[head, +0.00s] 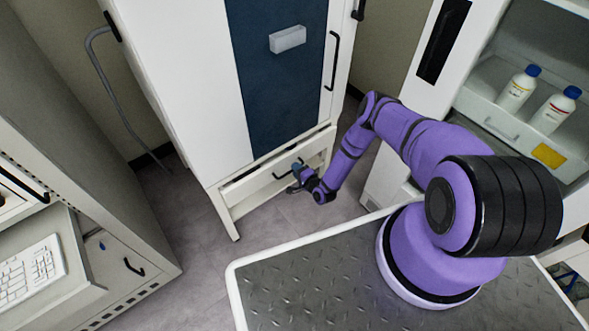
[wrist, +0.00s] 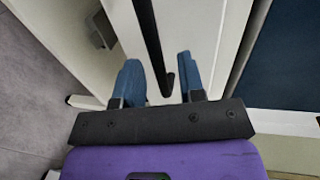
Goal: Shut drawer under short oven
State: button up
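The short oven (head: 185,60) is a white cabinet with a dark blue front panel. Its drawer (head: 262,188) sits low in the stand beneath it, with a dark gap showing above the drawer front, so it looks partly pulled out. My gripper (head: 297,178) is at the drawer front, by its dark handle. In the wrist view, my gripper (wrist: 160,82) has its two blue fingers apart. The black handle bar (wrist: 152,40) runs down between them, with space on both sides near its end. Whether the fingers touch the drawer front is not clear.
A cabinet with a keyboard (head: 30,272) on a pulled-out shelf stands at the left. A white unit with bottles (head: 518,88) stands at the right. A grey hose (head: 105,85) hangs behind the oven. Grey floor (head: 180,240) is free before the oven.

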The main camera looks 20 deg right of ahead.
jog(key=shift+x, duration=0.8)
jog(key=shift+c, duration=0.2)
